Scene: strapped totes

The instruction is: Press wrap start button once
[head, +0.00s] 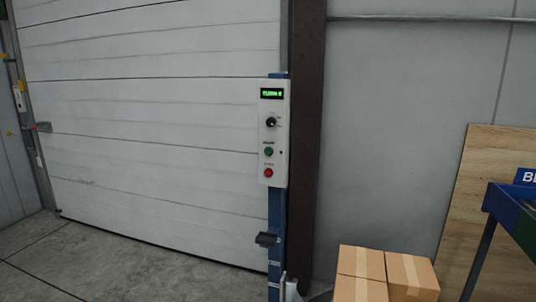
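A white control panel (274,133) is mounted on a blue post (276,225) in the middle of the head view. It carries a lit green display (271,94), a black knob (271,122), a green button (268,152) and a red button (268,173) below it. The labels are too small to read, so I cannot tell by text which is the wrap start button. Neither of my grippers shows in the head view.
A white roll-up door (150,120) stands behind the panel. Cardboard boxes (408,272) are at the lower right, near a plywood sheet (455,215) and a blue and green bin rack (515,212). The concrete floor (110,262) at the lower left is clear.

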